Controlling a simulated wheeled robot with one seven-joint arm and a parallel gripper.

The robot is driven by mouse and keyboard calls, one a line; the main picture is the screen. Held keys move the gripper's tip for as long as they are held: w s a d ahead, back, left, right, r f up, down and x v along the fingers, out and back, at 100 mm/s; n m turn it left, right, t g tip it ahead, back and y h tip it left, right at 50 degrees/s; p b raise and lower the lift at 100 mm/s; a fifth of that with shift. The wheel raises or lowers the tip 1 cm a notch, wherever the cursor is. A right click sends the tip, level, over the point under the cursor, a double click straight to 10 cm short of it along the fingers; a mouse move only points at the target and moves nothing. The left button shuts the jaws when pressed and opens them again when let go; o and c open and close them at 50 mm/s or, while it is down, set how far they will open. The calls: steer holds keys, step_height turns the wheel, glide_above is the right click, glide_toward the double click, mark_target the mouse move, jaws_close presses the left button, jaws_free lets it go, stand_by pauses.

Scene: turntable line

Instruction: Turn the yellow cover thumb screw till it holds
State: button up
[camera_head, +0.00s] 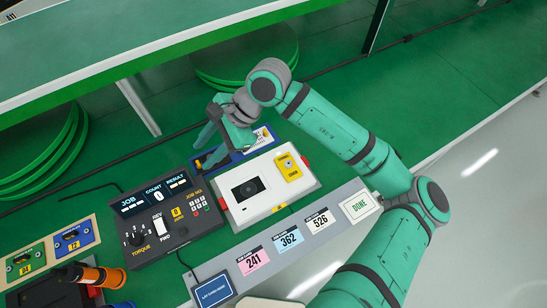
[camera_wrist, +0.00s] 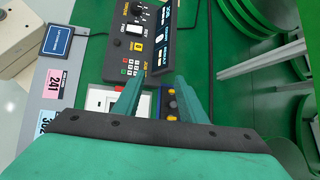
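The yellow cover (camera_head: 288,167) is a small plate at the upper right of the white device (camera_head: 245,212) in the head view. A small round screw-like part shows on it; its seating cannot be told. A dark round lens sits in the device's middle. My gripper (camera_head: 207,149) is behind and left of the cover, above the blue tray (camera_head: 222,162), apart from the cover. In the wrist view my gripper (camera_wrist: 157,88) has its two teal fingers spread, with nothing held. The white device (camera_wrist: 98,98) partly shows there; the yellow cover is hidden.
A dark control box (camera_head: 160,220) with a torque knob stands left of the device. An orange driver (camera_head: 98,275) lies at lower left. A grey strip (camera_head: 270,247) with number cards and a DONE card (camera_head: 360,205) runs in front. A shelf (camera_head: 150,40) overhangs behind.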

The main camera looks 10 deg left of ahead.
steer(key=w+d+f+t+h, duration=0.2)
steer(key=w+d+f+h, duration=0.15)
steer(key=d, duration=0.55)
steer(key=h, duration=0.4)
glide_toward(288, 163)
steer(key=shift+t, duration=0.4)
steer(key=f, duration=0.7)
steer(key=shift+s+f, duration=0.35)
